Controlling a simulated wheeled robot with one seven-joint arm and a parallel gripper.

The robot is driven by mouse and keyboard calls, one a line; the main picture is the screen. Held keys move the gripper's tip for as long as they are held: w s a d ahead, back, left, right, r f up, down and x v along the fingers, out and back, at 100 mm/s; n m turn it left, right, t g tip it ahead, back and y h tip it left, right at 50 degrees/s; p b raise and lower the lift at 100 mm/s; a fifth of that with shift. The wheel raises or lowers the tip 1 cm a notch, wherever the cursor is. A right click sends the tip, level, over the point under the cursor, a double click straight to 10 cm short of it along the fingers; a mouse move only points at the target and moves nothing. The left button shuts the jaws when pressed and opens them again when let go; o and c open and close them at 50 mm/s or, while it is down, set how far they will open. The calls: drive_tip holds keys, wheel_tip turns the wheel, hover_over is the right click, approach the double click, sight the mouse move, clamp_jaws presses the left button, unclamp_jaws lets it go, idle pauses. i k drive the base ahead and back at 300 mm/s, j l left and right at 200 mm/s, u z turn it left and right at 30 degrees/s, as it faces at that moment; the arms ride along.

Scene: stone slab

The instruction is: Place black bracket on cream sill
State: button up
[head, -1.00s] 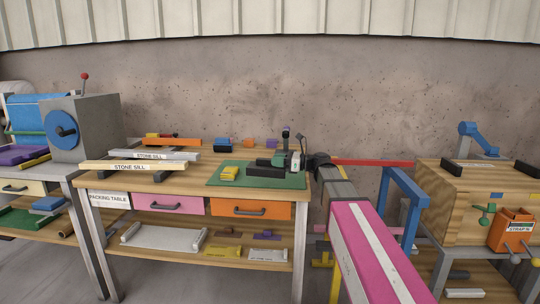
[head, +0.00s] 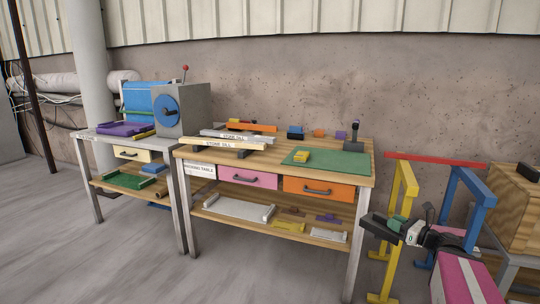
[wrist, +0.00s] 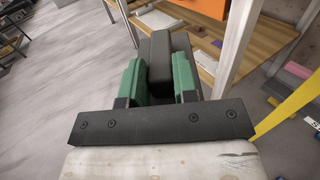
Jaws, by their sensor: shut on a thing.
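My gripper (head: 398,226) is out in front of the table's right end, off the tabletop. Its green fingers are shut on the black bracket (head: 375,222). In the wrist view, the bracket (wrist: 161,48) sticks out between both fingers (wrist: 160,80). The cream sill (head: 208,141), marked STONE SILL, lies at the front left of the packing table on dark supports. A paler grey sill, also marked STONE SILL (head: 236,135), lies just behind it. The gripper is well to the right of both sills and lower than them.
Small coloured blocks stand along the back. Yellow and blue trestles (head: 404,190) with a red bar stand right of the table. Grey floor (head: 100,270) is open at front left.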

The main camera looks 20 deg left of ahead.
sight(225, 141)
drive_tip(key=i+j+u, duration=0.1)
drive_tip(key=u, duration=1)
drive_tip(key=i+l, duration=0.1)
